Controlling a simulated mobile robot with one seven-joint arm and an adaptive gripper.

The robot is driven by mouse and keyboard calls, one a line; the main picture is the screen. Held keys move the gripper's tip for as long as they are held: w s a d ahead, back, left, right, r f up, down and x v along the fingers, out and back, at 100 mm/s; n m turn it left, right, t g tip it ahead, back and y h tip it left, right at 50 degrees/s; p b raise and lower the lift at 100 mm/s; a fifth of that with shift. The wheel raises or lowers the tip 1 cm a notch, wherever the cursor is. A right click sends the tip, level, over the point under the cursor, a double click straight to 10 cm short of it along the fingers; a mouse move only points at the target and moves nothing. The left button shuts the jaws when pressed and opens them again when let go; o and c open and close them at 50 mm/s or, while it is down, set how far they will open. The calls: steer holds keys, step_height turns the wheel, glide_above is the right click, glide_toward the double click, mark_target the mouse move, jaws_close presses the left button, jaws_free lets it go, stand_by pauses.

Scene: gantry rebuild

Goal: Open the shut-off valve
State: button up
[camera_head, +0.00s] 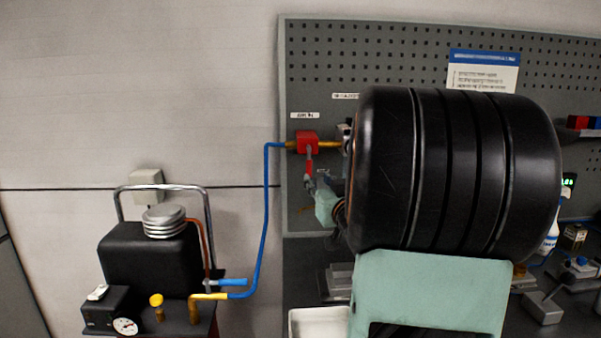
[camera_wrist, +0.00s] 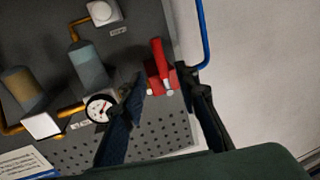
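The shut-off valve has a red body (camera_head: 307,140) on the pegboard, between the blue hose and a brass pipe. Its red lever (camera_head: 309,168) hangs down, across the line of the pipe. In the wrist view the picture is turned over, and the red lever (camera_wrist: 157,53) points up from the valve body. My gripper (camera_wrist: 161,76) is open, with one dark finger on each side of the valve. The fingertips reach close to the red body; whether they touch it I cannot tell. In the head view, my arm hides part of the gripper.
A blue hose (camera_head: 266,190) runs from the valve down to a black compressor (camera_head: 150,262) at lower left. A pressure gauge (camera_wrist: 98,107) and grey cylinders (camera_wrist: 88,68) sit on the board beside my fingers. My arm blocks much of the board.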

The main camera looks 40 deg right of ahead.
mark_target(310, 171)
steer(key=x, duration=0.9)
steer(key=shift+w+f+p, duration=0.1)
steer(key=shift+w+p, duration=0.05)
steer(key=shift+p, duration=0.2)
steer(key=shift+c, duration=0.3)
jaws_close()
